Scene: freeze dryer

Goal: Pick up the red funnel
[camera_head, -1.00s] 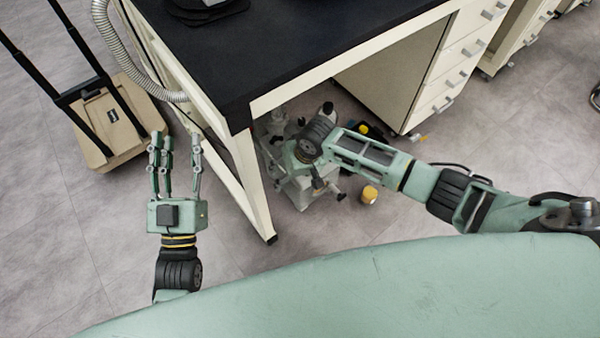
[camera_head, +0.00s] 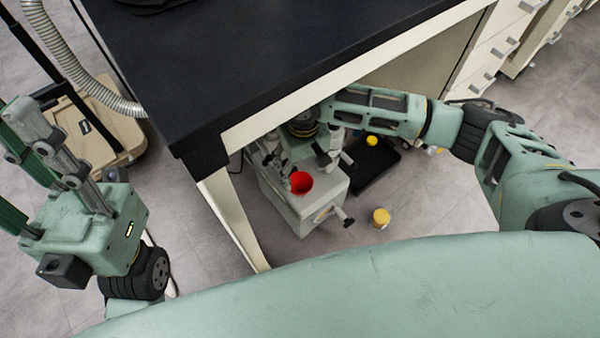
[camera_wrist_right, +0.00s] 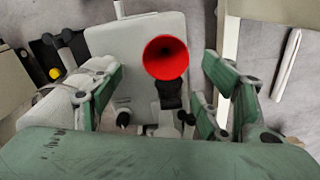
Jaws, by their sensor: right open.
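The red funnel (camera_head: 301,182) shows in the head view below the bench, its round mouth up, at the white-grey machine (camera_head: 320,208). In the right wrist view the funnel (camera_wrist_right: 166,57) is a red cone with its wide mouth toward the camera, above a dark fitting. My right gripper (camera_wrist_right: 162,78) is open and empty, its green fingers apart on either side of the funnel and not touching it in the picture. In the head view it is under the bench edge and hard to make out. My left gripper (camera_head: 45,130) is at the left, fingers up, open and empty.
The black-topped bench (camera_head: 240,70) overhangs the machine, and its pale leg (camera_head: 232,215) stands just left of it. A black tray (camera_head: 375,165) and a yellow-topped container (camera_head: 381,218) are on the floor to the right. A tan cart (camera_head: 95,140) stands left.

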